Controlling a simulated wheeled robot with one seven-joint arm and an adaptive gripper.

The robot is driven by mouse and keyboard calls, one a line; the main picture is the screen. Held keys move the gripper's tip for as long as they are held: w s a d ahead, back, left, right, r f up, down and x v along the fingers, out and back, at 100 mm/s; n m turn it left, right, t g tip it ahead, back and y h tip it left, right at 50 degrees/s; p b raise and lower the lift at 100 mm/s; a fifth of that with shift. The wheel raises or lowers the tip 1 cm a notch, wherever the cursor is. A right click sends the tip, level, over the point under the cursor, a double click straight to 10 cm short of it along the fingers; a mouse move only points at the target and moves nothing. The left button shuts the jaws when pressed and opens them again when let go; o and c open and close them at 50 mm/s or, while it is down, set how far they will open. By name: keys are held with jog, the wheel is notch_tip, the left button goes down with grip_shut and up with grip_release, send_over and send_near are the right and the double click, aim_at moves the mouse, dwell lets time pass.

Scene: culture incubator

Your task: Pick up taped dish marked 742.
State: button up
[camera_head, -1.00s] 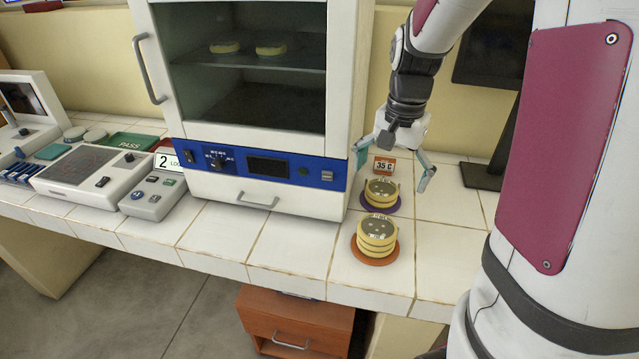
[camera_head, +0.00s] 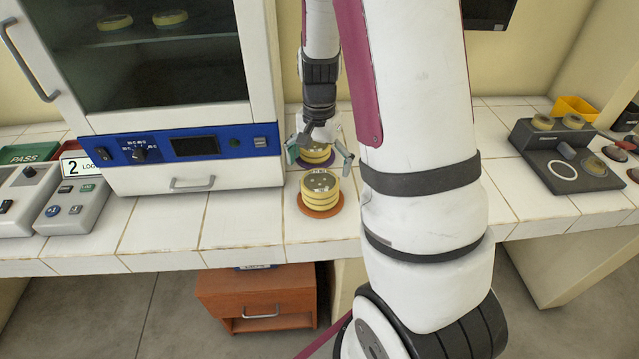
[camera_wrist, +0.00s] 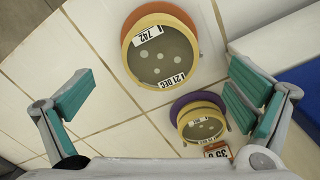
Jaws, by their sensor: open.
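The dish marked 742 (camera_wrist: 160,60) is a round yellow-rimmed dish with pale spots. It carries white labels reading 742 and 21 DEC. It tops a yellow stack on an orange round mat (camera_head: 322,212), near the counter's front edge; the stack (camera_head: 320,190) is upright. My gripper (camera_head: 320,157) is open and empty, its teal fingers apart. In the head view it appears just behind that stack, over the second stack. In the wrist view the 742 dish lies between and beyond my fingers (camera_wrist: 163,84), apart from them.
A second labelled dish stack (camera_wrist: 203,123) stands on a purple mat behind the first, beside a 35 C tag (camera_wrist: 217,150). The incubator (camera_head: 190,165) is close on the left. Clear tiles lie right of my arm, up to a dark device (camera_head: 565,160) holding dishes.

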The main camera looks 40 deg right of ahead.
aim_at(319, 182)
notch_tip(319, 182, down, 5)
jog(key=shift+f, duration=0.1)
dwell(0.3)
jog(key=c, duration=1.3)
